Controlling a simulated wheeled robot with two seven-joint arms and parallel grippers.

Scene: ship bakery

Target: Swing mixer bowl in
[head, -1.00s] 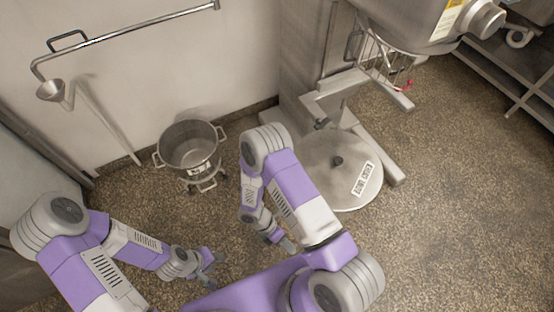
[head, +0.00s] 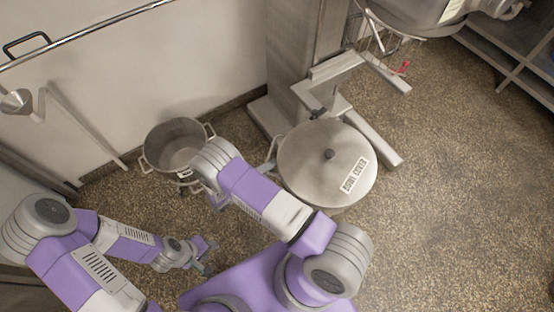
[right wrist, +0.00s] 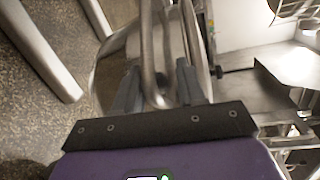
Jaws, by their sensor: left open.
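The mixer bowl stands on the floor in front of the mixer, under a round steel cover (head: 312,170) labelled "BOWL COVER". A bar handle (head: 270,153) shows at its left side in the head view. In the right wrist view, a looped metal handle (right wrist: 148,45) on the shiny bowl side (right wrist: 115,75) runs down between the fingers of my right gripper (right wrist: 156,88). These fingers are apart, one on each side of the handle; contact is unclear. My right gripper is hidden behind my arm in the head view. My left gripper (head: 207,257) is open and empty, low at the left.
The mixer head (head: 425,12) and wire guard hang above. A steel pot (head: 175,146) stands to the left by the wall. Floor at the right is clear.

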